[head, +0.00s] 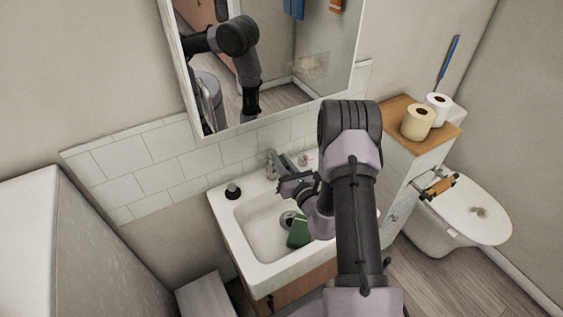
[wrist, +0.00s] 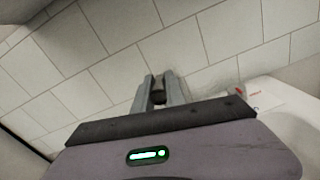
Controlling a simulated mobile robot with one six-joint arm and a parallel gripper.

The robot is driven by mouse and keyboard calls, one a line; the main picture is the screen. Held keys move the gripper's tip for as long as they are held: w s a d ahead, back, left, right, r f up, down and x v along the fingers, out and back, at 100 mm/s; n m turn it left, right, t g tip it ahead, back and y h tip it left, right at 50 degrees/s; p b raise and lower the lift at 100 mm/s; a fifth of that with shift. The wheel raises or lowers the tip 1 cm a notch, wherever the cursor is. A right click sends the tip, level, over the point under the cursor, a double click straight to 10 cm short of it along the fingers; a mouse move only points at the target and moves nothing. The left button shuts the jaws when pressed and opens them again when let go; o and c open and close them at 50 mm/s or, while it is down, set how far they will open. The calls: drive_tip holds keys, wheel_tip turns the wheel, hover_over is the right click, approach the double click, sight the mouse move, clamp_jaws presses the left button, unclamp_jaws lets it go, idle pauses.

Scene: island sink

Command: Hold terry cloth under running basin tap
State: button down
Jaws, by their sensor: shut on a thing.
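The grey basin tap (head: 273,162) stands at the back edge of the white sink. My gripper (head: 284,184) is at the tap, over the back of the basin, and is shut on part of the tap; the exact contact is hard to make out. The green terry cloth (head: 298,233) lies low in the basin beside the drain, apart from my jaws and partly hidden by my arm. I can make out no running water.
The white sink (head: 241,236) has a dark-topped bottle (head: 232,190) on its left rim. A tiled wall and mirror stand behind. To the right, a wood-topped cabinet (head: 398,108) holds two paper rolls, beside a toilet (head: 478,213). A white unit (head: 27,240) stands at far left.

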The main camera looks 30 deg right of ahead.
drive_tip(key=r+p, duration=0.1)
drive_tip(key=p, duration=0.1)
drive_tip(key=shift+r+g+p, duration=0.1)
drive_tip(key=shift+g+p, duration=0.2)
drive_tip(key=shift+p, duration=0.05)
drive_tip(key=shift+w+r+p, duration=0.1)
drive_tip(key=shift+p, duration=0.45)
drive_tip(key=shift+f+g, duration=0.3)
drive_tip(key=c, duration=1.4)
unclamp_jaws()
drive_tip(key=shift+o, duration=0.2)
drive_tip(key=s+r, duration=0.2)
drive_tip(key=s, duration=1.5)
drive_tip(key=shift+s, duration=0.15)
